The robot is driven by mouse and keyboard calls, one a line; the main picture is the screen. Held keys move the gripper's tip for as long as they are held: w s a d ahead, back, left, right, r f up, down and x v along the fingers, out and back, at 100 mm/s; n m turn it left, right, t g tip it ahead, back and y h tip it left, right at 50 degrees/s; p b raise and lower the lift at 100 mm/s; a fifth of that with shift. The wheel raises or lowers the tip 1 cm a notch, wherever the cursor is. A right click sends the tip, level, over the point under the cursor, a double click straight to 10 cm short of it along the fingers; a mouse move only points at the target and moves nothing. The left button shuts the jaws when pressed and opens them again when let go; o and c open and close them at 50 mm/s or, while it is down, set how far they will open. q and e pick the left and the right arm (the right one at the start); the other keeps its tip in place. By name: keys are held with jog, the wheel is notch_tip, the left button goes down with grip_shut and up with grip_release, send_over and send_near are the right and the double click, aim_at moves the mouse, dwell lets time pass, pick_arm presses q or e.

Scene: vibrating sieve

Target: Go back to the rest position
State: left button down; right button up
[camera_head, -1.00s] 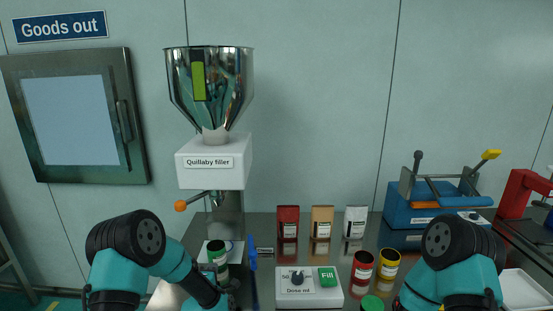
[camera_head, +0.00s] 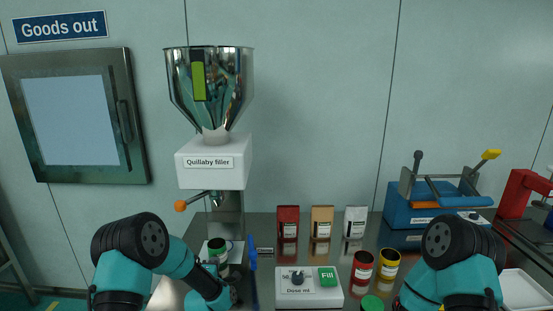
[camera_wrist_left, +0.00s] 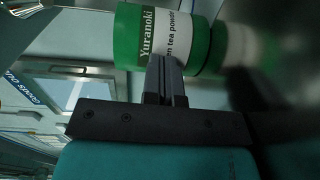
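My left gripper (camera_wrist_left: 167,78) shows in the left wrist view with its two fingers close together and nothing visible between them. A green can of tea powder (camera_wrist_left: 160,35), labelled Yuranoki, fills the space just past the fingertips; whether they touch it I cannot tell. In the head view a green can (camera_head: 218,252) stands under the spout of the Quillaby filler (camera_head: 213,165). My left forearm lies in front of it, and the left fingers are hard to make out there. My right arm is at the lower right, with its gripper out of view.
A control box (camera_head: 310,290) with a dial and green Fill button sits at the front centre. A red can (camera_head: 362,266), a yellow can (camera_head: 388,264) and a green lid (camera_head: 372,303) are right of it. Three pouches (camera_head: 321,222) stand behind. A blue machine (camera_head: 435,205) is at the right.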

aim_at(219, 247)
pick_arm(q)
jog(key=shift+w, duration=4.35)
jog(key=shift+s, duration=0.15)
jog(key=shift+s, duration=8.35)
